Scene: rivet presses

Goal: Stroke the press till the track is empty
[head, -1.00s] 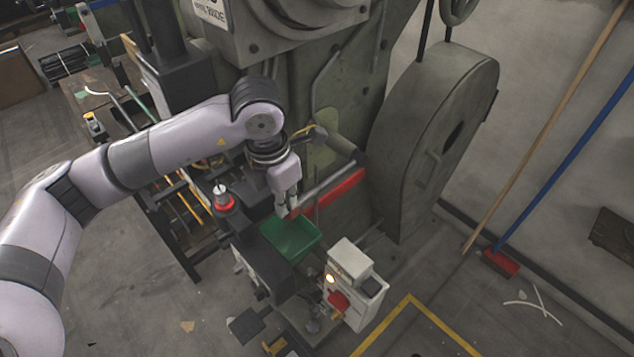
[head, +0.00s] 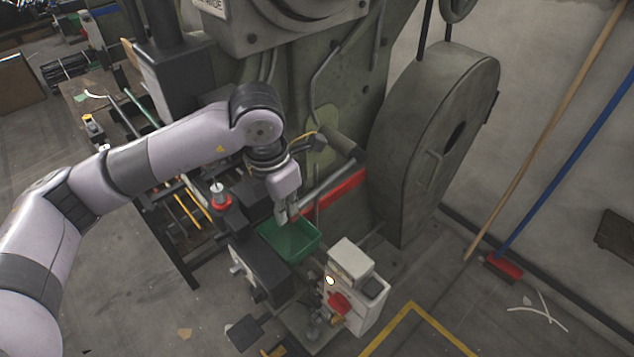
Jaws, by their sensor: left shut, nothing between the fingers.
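The press (head: 330,85) is a large grey-green machine with a big round flywheel guard (head: 435,145) on its right. My left gripper (head: 289,219) is shut and empty, pointing down just above the back of a green bin (head: 288,242) in front of the press. A white control box (head: 352,285) with a lit lamp and a red knob stands in front of the bin. A pedal-like dark plate (head: 244,332) is on the floor. I cannot make out the track or any rivets. My right gripper is not in view.
A red-collared post (head: 220,197) stands left of the bin, close to my left forearm. A bench (head: 95,95) with tools is at the back left. A broom (head: 503,268) leans at the right. Yellow tape (head: 412,310) marks the floor, which is mostly clear.

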